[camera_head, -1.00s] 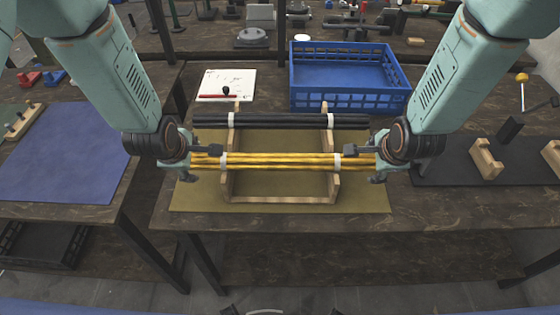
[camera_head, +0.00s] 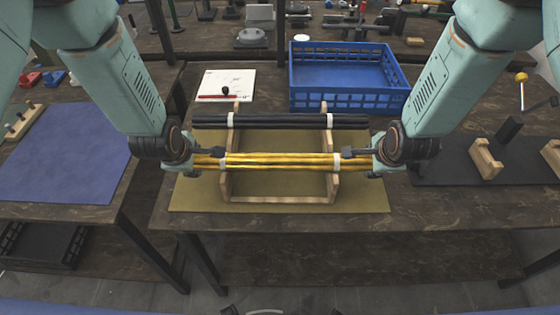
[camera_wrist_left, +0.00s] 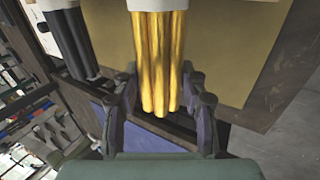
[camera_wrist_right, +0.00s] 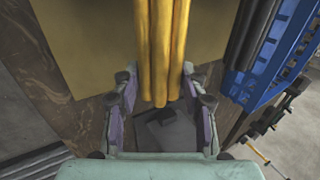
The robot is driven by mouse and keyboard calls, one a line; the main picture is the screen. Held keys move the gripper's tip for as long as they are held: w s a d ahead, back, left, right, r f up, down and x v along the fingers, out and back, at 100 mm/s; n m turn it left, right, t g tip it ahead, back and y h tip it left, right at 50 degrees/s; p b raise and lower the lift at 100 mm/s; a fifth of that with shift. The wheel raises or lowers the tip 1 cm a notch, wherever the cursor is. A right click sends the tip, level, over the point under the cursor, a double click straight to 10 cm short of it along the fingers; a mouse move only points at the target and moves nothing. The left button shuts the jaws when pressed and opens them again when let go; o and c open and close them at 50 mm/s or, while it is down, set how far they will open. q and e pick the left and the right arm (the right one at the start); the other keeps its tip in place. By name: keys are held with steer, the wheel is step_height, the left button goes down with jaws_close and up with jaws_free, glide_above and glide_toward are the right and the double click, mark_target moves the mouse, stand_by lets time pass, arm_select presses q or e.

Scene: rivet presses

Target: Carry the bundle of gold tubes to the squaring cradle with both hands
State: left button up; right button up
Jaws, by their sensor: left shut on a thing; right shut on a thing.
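The bundle of gold tubes (camera_head: 282,164) lies level across a wooden rack (camera_head: 280,199), with a white band near each end. My left gripper (camera_head: 208,161) is shut on the bundle's left end. My right gripper (camera_head: 362,160) is shut on its right end. The left wrist view shows the gold tube ends (camera_wrist_left: 158,70) between the fingers; the right wrist view shows the other ends (camera_wrist_right: 160,60) likewise. On the right, wooden notched blocks (camera_head: 487,160) and an upright dark plate (camera_head: 510,128) stand on a black mat; I cannot tell if these are the squaring cradle.
A bundle of black tubes (camera_head: 280,121) lies on the rack just behind the gold one. A blue crate (camera_head: 350,101) and a white board (camera_head: 240,83) are further back. A blue mat (camera_head: 65,155) covers the left table. The table front is clear.

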arm_select(q)
jaws_close()
arm_select(e)
jaws_close()
arm_select(q)
steer(key=shift+w+r, duration=0.1)
steer(key=shift+r, duration=0.05)
arm_select(e)
steer(key=shift+w+r, duration=0.1)
steer(key=shift+r, duration=0.1)
